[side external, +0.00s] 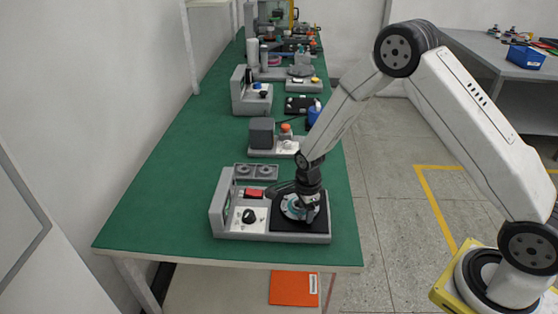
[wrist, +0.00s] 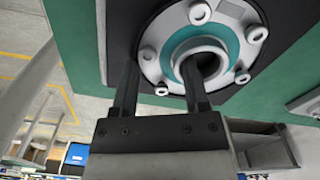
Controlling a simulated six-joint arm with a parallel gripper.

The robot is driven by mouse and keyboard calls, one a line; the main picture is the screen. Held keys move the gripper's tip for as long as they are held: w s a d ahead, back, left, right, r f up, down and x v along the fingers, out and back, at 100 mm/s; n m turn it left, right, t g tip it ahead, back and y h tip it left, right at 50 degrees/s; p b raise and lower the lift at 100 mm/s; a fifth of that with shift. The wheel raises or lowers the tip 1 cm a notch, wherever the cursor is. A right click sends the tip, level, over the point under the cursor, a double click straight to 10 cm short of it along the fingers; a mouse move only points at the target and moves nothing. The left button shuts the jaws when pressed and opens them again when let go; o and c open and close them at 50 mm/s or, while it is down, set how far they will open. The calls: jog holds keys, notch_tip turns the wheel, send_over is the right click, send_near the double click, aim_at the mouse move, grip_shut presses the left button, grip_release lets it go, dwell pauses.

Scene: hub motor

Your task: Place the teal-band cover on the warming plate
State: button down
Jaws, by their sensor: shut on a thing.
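The teal-band cover (wrist: 226,33) is a round grey metal disc with a teal ring around a raised central hub and several bosses on its rim. In the wrist view my gripper (wrist: 160,85) has its two dark fingers at the cover's near side, shut on it. In the side view the cover (side external: 291,208) is at the black warming plate (side external: 312,223), with my gripper (side external: 306,208) pointing down over it. The cover looks roughly flat. I cannot tell whether it touches the plate; my gripper hides part of it there.
The plate is on a grey station with a black knob (side external: 249,216) and a red switch (side external: 254,193). A grey holder with two round sockets (side external: 255,171) stands behind it. More equipment lines the green bench (side external: 170,185) beyond. The bench's left front is clear.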

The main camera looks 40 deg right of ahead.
jog(key=shift+c, duration=0.4)
grip_release()
jog(key=shift+f, duration=0.1)
notch_tip(320, 180, up, 12)
dwell(0.5)
jog(key=shift+s+r, duration=0.1)
jog(key=shift+r, duration=0.1)
dwell(0.4)
